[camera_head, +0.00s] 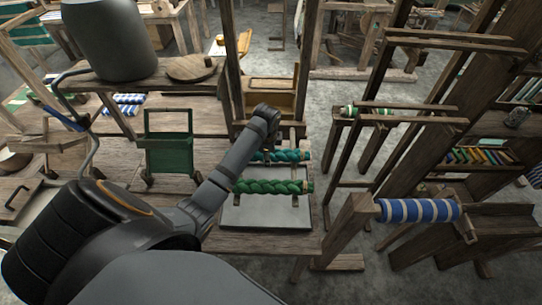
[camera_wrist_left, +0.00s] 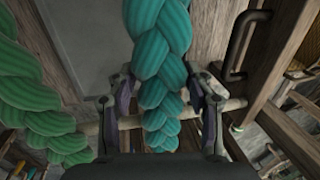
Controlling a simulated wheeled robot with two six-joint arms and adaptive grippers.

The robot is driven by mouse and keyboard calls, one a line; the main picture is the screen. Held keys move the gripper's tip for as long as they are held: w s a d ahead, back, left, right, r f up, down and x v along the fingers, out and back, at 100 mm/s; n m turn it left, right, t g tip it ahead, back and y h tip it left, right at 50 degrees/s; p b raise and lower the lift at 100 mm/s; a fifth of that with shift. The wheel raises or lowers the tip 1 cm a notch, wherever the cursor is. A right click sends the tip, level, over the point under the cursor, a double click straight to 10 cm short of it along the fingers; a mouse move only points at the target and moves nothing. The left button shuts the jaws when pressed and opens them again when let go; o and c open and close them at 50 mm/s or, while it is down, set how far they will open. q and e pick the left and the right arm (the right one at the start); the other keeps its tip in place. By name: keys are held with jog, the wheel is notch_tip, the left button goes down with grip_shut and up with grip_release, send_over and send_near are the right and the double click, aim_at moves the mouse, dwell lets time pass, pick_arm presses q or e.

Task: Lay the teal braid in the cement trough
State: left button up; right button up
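The teal braid (camera_head: 289,156) lies across a wooden rack above the pale grey cement trough (camera_head: 263,218). My left arm hides part of it in the head view. In the left wrist view, the teal braid (camera_wrist_left: 161,45) runs between the spread fingers of my left gripper (camera_wrist_left: 162,105), one finger on each side. The fingers look close to the braid but not clamped on it. In the head view the gripper's fingers are hidden behind my wrist. The trough's grey surface (camera_wrist_left: 88,40) shows beside the braid in the wrist view. My right gripper is not in view.
A green braid (camera_head: 272,187) lies parallel on the same rack, nearer, and appears at the left of the wrist view (camera_wrist_left: 32,92). A rod (camera_wrist_left: 235,105) crosses under the braids. Loom posts and a blue-striped roll (camera_head: 418,211) stand to the right.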

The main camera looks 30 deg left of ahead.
pick_arm(q)
jog(key=shift+r, duration=0.1)
jog(key=shift+c, duration=0.5)
notch_tip(320, 180, up, 3)
jog(key=p, duration=0.3)
jog(key=shift+r, duration=0.2)
notch_tip(320, 180, up, 10)
jog(key=shift+f, duration=0.25)
